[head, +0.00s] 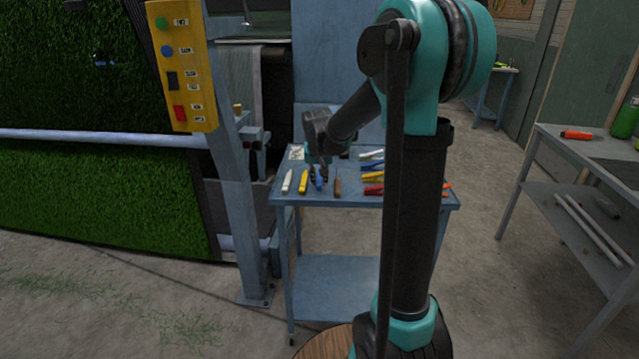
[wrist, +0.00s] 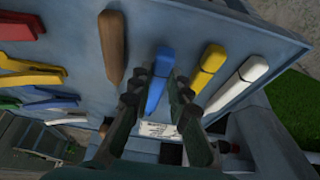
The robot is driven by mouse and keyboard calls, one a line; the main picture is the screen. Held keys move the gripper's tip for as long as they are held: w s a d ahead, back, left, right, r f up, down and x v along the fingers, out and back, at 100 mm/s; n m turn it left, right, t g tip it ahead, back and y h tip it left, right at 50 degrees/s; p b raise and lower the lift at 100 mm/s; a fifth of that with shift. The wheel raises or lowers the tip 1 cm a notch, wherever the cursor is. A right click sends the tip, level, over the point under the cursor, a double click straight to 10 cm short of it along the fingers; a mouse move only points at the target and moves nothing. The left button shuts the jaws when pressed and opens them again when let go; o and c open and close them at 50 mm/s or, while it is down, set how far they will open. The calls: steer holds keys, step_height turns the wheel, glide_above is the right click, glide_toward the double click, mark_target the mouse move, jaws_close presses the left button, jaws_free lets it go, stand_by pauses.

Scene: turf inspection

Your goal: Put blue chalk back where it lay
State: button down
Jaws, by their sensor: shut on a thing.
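The blue chalk (wrist: 158,80) is a blue stick between my gripper's fingers in the wrist view. In the head view the blue chalk (head: 319,180) shows small at my gripper, between a yellow stick and a brown one. My gripper (wrist: 161,92) is shut on the blue chalk at about its middle. In the head view my gripper (head: 318,178) points down at the blue table (head: 350,198). The chalk is at or just above the table top; I cannot tell whether it touches. The fingers hide part of the chalk's sides.
A yellow stick (wrist: 208,65) and a white stick (wrist: 245,78) lie right of the chalk in the wrist view. A brown tapered tool (wrist: 113,45) lies left. Several pliers and clips lie beyond, including a red one (wrist: 25,77). A pale label card (wrist: 158,131) is near the table edge.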

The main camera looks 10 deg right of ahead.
steer(key=shift+f, duration=0.65)
steer(key=shift+f, duration=0.15)
steer(key=c, duration=1.4)
jaws_free()
steer(key=shift+c, duration=0.2)
steer(key=d+v, duration=0.1)
steer(key=v, duration=1.1)
steer(key=s+d+f+n, duration=0.1)
steer(key=s+d+f, duration=0.1)
steer(key=s+f, duration=0.7)
steer(key=s+d+f+n+y, duration=0.1)
steer(key=s+d+f, duration=0.1)
steer(key=s+f, duration=0.8)
steer(key=s, duration=0.7)
steer(key=shift+f, duration=0.3)
